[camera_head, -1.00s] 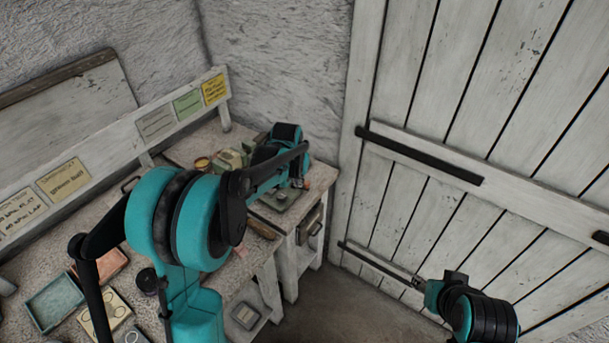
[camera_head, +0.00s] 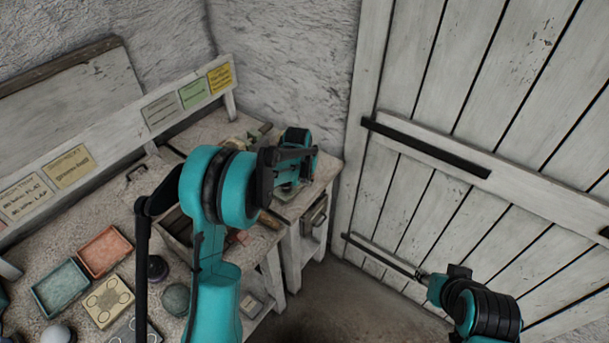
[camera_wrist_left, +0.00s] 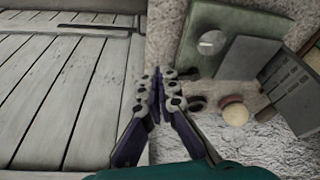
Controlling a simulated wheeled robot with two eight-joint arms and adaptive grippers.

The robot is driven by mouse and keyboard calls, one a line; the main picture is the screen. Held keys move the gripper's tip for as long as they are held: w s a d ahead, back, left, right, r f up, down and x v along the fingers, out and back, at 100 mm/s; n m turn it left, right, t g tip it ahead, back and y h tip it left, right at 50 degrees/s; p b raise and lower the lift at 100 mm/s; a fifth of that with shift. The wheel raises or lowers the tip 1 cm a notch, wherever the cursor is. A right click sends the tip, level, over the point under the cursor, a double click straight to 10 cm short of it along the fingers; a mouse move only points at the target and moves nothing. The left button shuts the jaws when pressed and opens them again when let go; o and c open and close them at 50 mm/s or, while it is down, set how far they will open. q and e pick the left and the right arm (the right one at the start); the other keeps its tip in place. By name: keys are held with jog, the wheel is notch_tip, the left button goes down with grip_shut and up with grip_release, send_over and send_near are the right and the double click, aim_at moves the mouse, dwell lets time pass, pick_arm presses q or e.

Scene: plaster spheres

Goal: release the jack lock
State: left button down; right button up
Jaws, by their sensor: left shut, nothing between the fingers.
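In the left wrist view my left gripper (camera_wrist_left: 160,80) is shut and empty, its fingertips together. To its right are a grey-green plate (camera_wrist_left: 200,25) with a pale round disc (camera_wrist_left: 212,42), a grey block (camera_wrist_left: 243,66) and a cream round knob (camera_wrist_left: 234,113). The fingertips look apart from these. I cannot tell which part is the jack lock. In the head view my left arm reaches to the small stand (camera_head: 310,200) in the corner, and its wrist hides part of the green items there. My right arm shows at lower right; its finger state is unclear.
A white plank door (camera_head: 450,150) with black hinge straps stands close on the right. The bench at left holds a red tray (camera_head: 105,250), a green tray (camera_head: 60,287), a card with circles (camera_head: 108,301) and a greenish sphere (camera_head: 176,299). Open floor lies between stand and door.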

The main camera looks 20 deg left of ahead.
pick_arm(q)
jog(key=shift+x, duration=1.2)
jog(key=w, duration=0.3)
jog(key=shift+w+f+b, duration=0.1)
jog(key=shift+f+b, duration=0.25)
jog(key=shift+b, duration=0.05)
jog(key=shift+w, duration=0.4)
